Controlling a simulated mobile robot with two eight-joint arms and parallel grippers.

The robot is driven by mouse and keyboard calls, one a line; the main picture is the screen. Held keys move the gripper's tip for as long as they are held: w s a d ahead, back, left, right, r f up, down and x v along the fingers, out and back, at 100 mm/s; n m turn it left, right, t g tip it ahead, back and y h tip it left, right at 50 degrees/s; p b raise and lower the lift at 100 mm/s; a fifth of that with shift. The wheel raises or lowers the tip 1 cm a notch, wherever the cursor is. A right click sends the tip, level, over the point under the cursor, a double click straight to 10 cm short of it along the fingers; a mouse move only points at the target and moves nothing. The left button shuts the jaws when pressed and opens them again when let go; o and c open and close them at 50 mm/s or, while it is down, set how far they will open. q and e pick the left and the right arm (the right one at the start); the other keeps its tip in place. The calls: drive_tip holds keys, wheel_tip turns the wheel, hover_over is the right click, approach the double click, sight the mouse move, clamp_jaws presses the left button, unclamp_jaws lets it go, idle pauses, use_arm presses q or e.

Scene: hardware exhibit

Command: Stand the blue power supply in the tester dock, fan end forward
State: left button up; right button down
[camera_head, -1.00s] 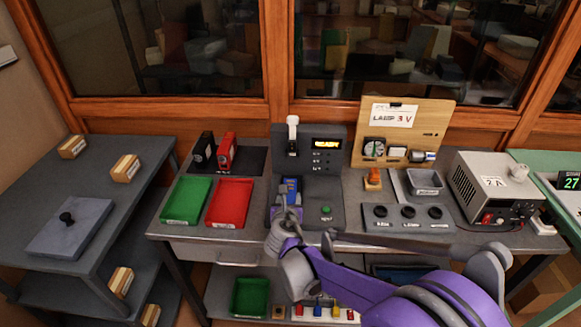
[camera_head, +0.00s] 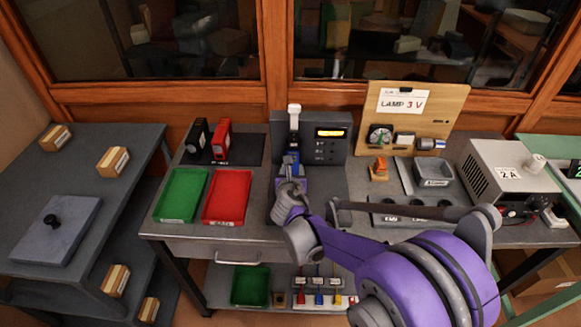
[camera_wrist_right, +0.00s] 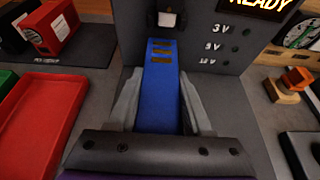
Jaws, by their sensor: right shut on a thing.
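The blue power supply (camera_head: 291,161) is between the fingers of my right gripper (camera_head: 290,180). In the right wrist view the supply (camera_wrist_right: 160,92) is a long blue block with gold contacts near its far end, and the fingers are shut on its sides. The grey tester (camera_head: 338,152) stands behind it with a lit READY display. A white-handled lever (camera_head: 294,115) is on its front, just beyond the supply's far end. The dock's floor and the supply's near end are hidden by my gripper, so I cannot tell whether it is seated. My left gripper is out of view.
Green (camera_head: 181,197) and red (camera_head: 228,198) trays lie left of the tester. Black (camera_head: 196,136) and red (camera_head: 221,140) units stand behind them. A lamp board (camera_head: 416,115), knobs and a 2A supply (camera_head: 512,172) are to the right.

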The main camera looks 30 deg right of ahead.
drive_tip(key=shift+s+a+r, duration=0.2)
drive_tip(key=shift+s, duration=0.05)
drive_tip(key=shift+s+d, duration=0.1)
drive_tip(key=shift+d+f, duration=0.15)
drive_tip(key=shift+f, duration=0.15)
drive_tip(key=c, duration=0.7)
unclamp_jaws()
drive_tip(key=shift+w, duration=0.2)
drive_tip(key=o, duration=0.4)
drive_tip(key=shift+s, duration=0.1)
drive_tip(key=shift+r, duration=0.1)
